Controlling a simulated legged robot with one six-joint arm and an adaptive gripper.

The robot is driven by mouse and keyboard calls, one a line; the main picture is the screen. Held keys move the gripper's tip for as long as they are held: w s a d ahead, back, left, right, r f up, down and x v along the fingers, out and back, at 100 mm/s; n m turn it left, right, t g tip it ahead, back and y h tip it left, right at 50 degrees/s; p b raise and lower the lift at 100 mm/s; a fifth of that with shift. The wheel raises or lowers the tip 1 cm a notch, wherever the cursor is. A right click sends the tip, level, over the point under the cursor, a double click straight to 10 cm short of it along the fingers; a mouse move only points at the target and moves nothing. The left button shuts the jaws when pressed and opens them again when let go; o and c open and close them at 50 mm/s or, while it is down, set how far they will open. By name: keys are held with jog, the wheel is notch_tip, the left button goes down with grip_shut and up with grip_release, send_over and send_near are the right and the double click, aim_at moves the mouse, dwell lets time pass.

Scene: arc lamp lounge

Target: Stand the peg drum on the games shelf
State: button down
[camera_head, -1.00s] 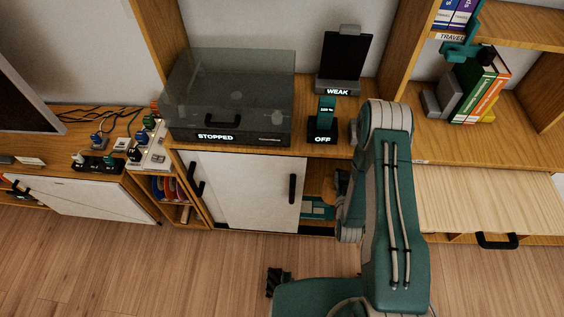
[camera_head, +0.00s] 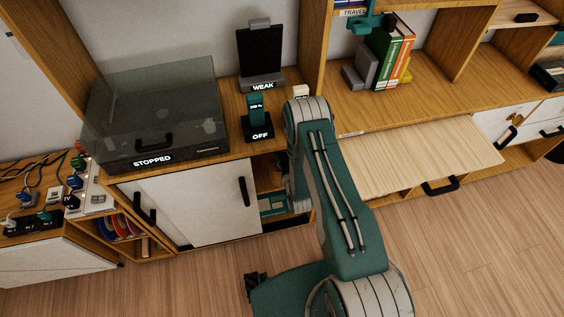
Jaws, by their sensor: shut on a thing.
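I cannot make out the peg drum in the current view. No label reading games is legible, so I cannot tell which shelf is the games shelf. The low cabinet (camera_head: 198,207) has a white sliding front with black handles. To its right is an open compartment with a teal flat item (camera_head: 272,204) inside, partly covered by my arm.
A turntable (camera_head: 155,115) under a smoky cover and a phone stand (camera_head: 262,58) stand on the cabinet top. Books (camera_head: 390,50) stand on the right counter. A pale pulled-out panel (camera_head: 420,157) with a black handle juts out at right. Floor (camera_head: 480,240) is clear there.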

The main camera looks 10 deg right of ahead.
jog(key=w+f, duration=0.3)
jog(key=shift+f, duration=0.2)
jog(key=shift+w+f, duration=0.15)
jog(key=shift+f, duration=1.6)
jog(key=shift+c, duration=1.3)
grip_release()
jog(key=s+r, duration=0.1)
jog(key=s, duration=1.1)
jog(key=shift+r, duration=0.4)
